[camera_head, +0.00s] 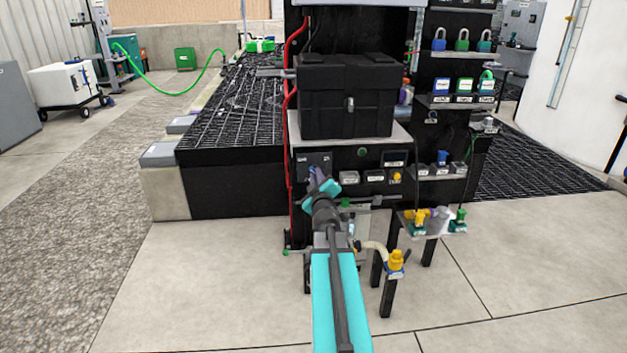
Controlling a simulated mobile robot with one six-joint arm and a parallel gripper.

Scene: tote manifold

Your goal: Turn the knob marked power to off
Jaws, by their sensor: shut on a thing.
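My gripper (319,180) reaches forward to a dark panel (302,160) on the front of the black stand. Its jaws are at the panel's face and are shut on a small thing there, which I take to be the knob. The gripper and arm hide most of that knob, so I cannot tell which way it points. Small pale marks show on the upper part of the panel, too small to read.
A black case (347,95) sits on the shelf above the panel. Labelled blocks (374,177) and a yellow fitting (396,177) are to the right. A red hose (289,120) runs down the left side. Valves (437,217) stand on a low bench at the lower right.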

